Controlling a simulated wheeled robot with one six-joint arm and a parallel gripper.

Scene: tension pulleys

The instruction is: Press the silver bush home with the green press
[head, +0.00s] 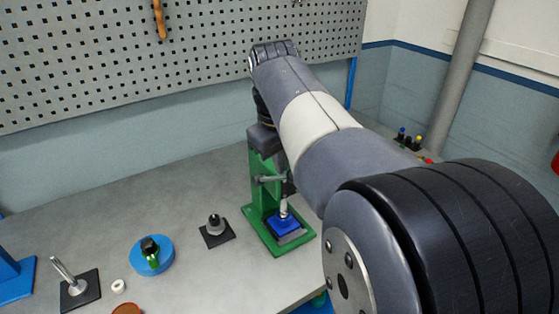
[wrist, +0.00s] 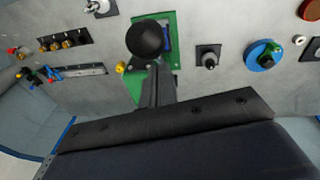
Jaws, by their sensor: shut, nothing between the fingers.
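The green press (head: 262,185) stands on the bench, its upper part mostly hidden behind my arm. A blue block (head: 285,223) sits on its base, with a slim silver part (head: 283,206) upright above it. I cannot tell whether this is the ram or the silver bush. In the wrist view, the press (wrist: 131,84) shows behind a round black knob (wrist: 145,38). My gripper (wrist: 154,72) is shut and empty, its tips by the knob; contact cannot be told. In the head view the gripper is largely hidden at the press top.
A perforated board (head: 180,60) stands behind. Small coloured parts (head: 410,140) lie at the right.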

